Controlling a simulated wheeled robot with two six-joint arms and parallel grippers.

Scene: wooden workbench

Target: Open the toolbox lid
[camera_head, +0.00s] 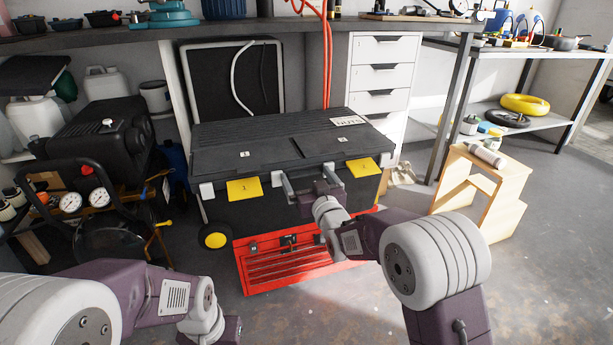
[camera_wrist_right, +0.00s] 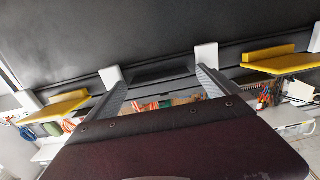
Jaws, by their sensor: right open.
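The toolbox is a large black chest; its lid (camera_head: 270,135) looks closed in the head view, with two yellow tabs (camera_head: 244,189) and (camera_head: 362,167) at the front edge. My right gripper (camera_head: 308,182) is at the middle of that front edge, between the tabs. In the right wrist view the fingers of the right gripper (camera_wrist_right: 157,78) are spread, with a dark recessed grip (camera_wrist_right: 162,72) of the lid between the tips. Whether they touch the lid is unclear. My left arm is at the lower left; its fingers are out of frame.
A red toolbox (camera_head: 290,268) sits on the floor before the black chest. A compressor (camera_head: 100,150) stands at left, a white drawer cabinet (camera_head: 380,75) behind at right, and a wooden step stool (camera_head: 480,190) at right. The floor at front right is clear.

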